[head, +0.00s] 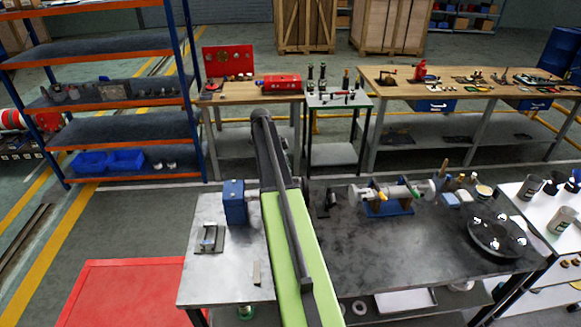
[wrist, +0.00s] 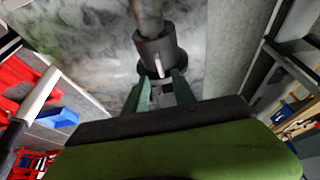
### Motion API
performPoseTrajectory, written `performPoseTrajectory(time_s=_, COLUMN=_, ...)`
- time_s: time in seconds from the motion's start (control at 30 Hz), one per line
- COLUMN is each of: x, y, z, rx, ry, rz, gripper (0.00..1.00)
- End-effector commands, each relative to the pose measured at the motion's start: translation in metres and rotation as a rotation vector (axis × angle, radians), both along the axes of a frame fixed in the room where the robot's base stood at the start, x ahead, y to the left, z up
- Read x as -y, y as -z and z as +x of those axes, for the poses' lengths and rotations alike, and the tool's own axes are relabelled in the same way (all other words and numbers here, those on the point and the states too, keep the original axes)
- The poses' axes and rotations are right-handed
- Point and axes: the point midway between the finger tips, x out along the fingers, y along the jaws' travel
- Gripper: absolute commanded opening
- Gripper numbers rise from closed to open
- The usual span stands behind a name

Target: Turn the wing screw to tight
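In the wrist view, a dark round collar (wrist: 153,46) sits on a grey shaft (wrist: 147,14). A small pale upright tab (wrist: 159,66) stands on its near side, and it looks like the wing of the wing screw. My gripper (wrist: 161,79) has its two green fingers apart, one on each side of the tab, with a gap around it. The tips are close to the collar's lower rim; I cannot tell whether they touch it. In the head view, my green arm hides the gripper and the screw. A blue box (head: 234,204) with a short grey shaft shows left of the arm.
A grey metal table (head: 205,284) carries a small dark fixture (head: 209,239) left of my arm. A dark bench (head: 385,262) to the right holds a blue-based assembly (head: 388,205) and a black round pan (head: 497,234). A red cabinet (head: 125,292) stands at lower left.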

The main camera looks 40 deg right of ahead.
Motion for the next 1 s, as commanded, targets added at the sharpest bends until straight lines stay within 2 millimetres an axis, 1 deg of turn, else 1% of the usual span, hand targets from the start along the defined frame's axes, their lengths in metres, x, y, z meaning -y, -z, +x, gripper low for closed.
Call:
performPoseTrajectory(time_s=0.03, x=-0.004, y=-0.024, z=0.004, rx=0.0, ry=-0.001, rz=0.0, gripper=0.31)
performPoseTrajectory(time_s=0.3, x=-0.023, y=-0.084, z=0.02, rx=-0.001, ry=-0.001, rz=0.001, gripper=0.31)
performPoseTrajectory(time_s=0.4, x=-0.028, y=-0.101, z=0.024, rx=-0.001, ry=0.001, rz=0.001, gripper=0.31)
performPoseTrajectory(time_s=0.53, x=-0.033, y=-0.111, z=0.028, rx=-0.001, ry=0.002, rz=0.001, gripper=0.31)
performPoseTrajectory(time_s=1.0, x=-0.034, y=-0.108, z=0.029, rx=-0.001, ry=0.002, rz=0.001, gripper=0.31)
